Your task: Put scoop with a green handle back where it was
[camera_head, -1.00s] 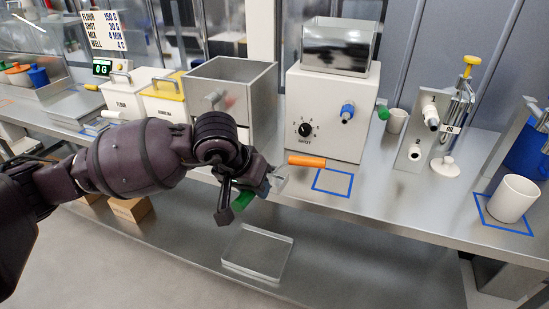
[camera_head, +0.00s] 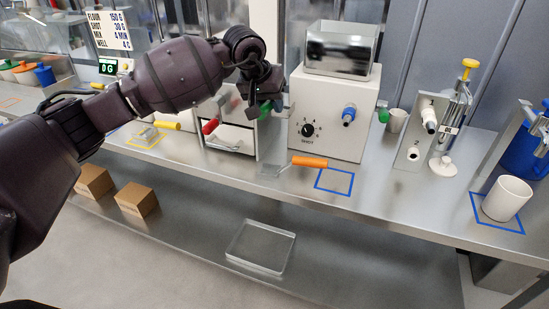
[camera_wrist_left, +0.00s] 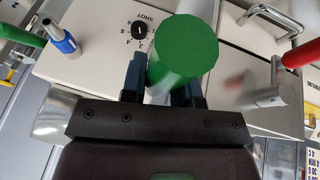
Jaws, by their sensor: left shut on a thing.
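My left gripper (camera_head: 265,108) is shut on the scoop with a green handle (camera_head: 265,111), raised above the counter in front of the gap between two machines. In the left wrist view the scoop's green handle (camera_wrist_left: 186,48) points toward the camera, between the blue fingertips of the gripper (camera_wrist_left: 160,80). The scoop's bowl is hidden behind the handle and the gripper. My right gripper is in neither view.
An orange-handled scoop (camera_head: 309,161) lies on the counter beside a blue outlined square (camera_head: 334,181). A yellow-handled scoop (camera_head: 166,125) lies by a yellow outline (camera_head: 143,139). The white dial machine (camera_head: 335,135) stands right of the gripper. A white cup (camera_head: 508,199) stands at right.

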